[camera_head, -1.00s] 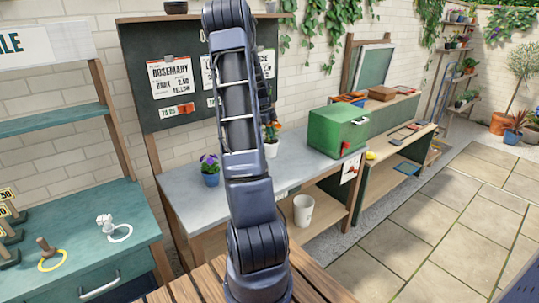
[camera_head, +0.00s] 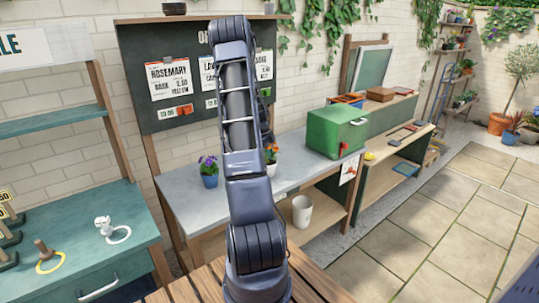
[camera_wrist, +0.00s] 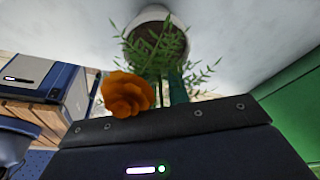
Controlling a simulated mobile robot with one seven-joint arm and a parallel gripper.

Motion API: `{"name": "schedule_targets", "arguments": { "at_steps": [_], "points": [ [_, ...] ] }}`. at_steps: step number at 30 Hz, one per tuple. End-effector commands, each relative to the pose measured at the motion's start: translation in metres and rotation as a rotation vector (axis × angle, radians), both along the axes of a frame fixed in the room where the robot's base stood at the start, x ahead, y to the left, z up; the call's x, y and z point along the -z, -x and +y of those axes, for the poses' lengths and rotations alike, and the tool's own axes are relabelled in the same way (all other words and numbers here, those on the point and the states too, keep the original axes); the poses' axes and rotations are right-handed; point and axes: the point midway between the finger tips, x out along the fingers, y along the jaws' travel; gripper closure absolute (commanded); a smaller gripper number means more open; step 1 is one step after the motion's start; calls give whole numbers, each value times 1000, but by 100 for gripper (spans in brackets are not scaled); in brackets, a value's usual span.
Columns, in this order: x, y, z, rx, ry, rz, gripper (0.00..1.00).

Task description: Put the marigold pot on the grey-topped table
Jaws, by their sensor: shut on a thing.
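The marigold pot (camera_head: 271,169) is white with an orange flower, and it is at the grey-topped table (camera_head: 185,187), just right of my arm in the head view. In the wrist view the orange bloom and green leaves are close to the camera, with the white pot (camera_wrist: 178,18) beyond them against a pale grey surface. My gripper (camera_wrist: 168,88) is shut on the marigold pot's plant, its fingertips partly hidden by leaves. In the head view my arm hides most of the gripper. I cannot tell whether the pot's base touches the tabletop.
A blue pot with purple flowers (camera_head: 208,172) stands to the left on the grey top. A green box (camera_head: 336,132) stands to the right. A white bucket (camera_head: 302,211) is on the lower shelf. A chalkboard with price cards (camera_head: 165,95) rises behind.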

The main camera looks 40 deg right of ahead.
Motion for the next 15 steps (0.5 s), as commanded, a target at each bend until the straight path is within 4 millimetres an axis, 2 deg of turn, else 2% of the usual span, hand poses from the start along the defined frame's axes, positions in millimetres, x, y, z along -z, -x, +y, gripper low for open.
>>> {"name": "schedule_targets", "arguments": {
  "at_steps": [8, 9, 11, 12, 15],
  "points": [
    [2, 0, 0, 0, 0, 0, 100],
    [2, 0, 0, 0, 0, 0, 77],
    [2, 0, 0, 0, 0, 0, 65],
    [2, 0, 0, 0, 0, 0, 61],
    [2, 0, 0, 0, 0, 0, 61]
  ]
}}
